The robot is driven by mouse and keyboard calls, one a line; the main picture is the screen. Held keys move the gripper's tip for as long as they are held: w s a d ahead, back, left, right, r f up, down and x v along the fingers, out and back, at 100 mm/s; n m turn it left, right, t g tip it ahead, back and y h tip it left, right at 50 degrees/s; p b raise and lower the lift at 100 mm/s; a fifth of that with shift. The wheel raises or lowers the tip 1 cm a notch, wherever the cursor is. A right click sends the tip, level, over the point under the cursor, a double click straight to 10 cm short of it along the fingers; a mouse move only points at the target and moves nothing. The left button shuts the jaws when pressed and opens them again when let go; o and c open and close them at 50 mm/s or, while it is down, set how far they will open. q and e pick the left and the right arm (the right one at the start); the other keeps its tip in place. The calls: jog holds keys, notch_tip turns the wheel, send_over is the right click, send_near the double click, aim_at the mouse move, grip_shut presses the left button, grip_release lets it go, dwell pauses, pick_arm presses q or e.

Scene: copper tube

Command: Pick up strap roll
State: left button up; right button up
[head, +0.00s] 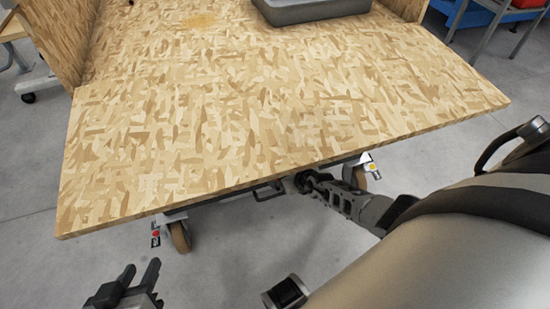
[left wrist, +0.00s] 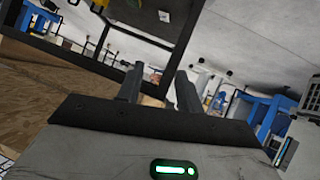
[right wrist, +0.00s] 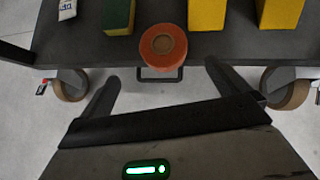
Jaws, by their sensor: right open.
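The strap roll (right wrist: 162,63) is an orange-red ring with a brown core. It rests at the near edge of a dark shelf (right wrist: 90,46) in the right wrist view. My right gripper (right wrist: 161,73) is open, with its fingers apart on the left and right below the roll and nothing between them. I cannot tell how far the fingertips are from the roll. The head view does not show the roll. My left gripper (head: 138,275) is at the lower left of the head view, with an empty gap between its fingers (left wrist: 156,86).
A green and yellow sponge (right wrist: 118,16), yellow blocks (right wrist: 206,14) and a white tube (right wrist: 67,9) share the shelf. Brown cart wheels (right wrist: 70,86) stand below. In the head view, a wood-chip tabletop (head: 270,110) is mostly bare, with a grey tray (head: 310,12) at the back.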

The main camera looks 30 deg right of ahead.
jog(key=b+x, duration=0.5)
jog(key=x, duration=0.1)
jog(key=shift+w+f, duration=0.25)
jog(key=b+x, duration=0.1)
jog(key=b, duration=0.1)
jog(key=b+x, duration=0.2)
jog(key=b, duration=0.1)
jog(key=shift+w+d+f, duration=0.1)
jog(key=shift+d+f, duration=0.1)
jog(key=shift+d, duration=0.15)
jog(key=shift+w+f+b, duration=0.45)
jog(key=shift+w+b, duration=0.15)
jog(key=shift+b, duration=0.25)
pick_arm(q)
notch_tip(320, 180, up, 7)
jog(key=w+d+t+h, duration=0.2)
jog(key=t+h, duration=0.2)
jog(key=t, duration=0.1)
jog(key=shift+d+r+n+t, duration=0.2)
jog(key=shift+d+n+t, duration=0.2)
pick_arm(e)
jog(key=shift+w+r, duration=0.1)
jog(key=shift+w, duration=0.1)
jog(key=c, duration=1.1)
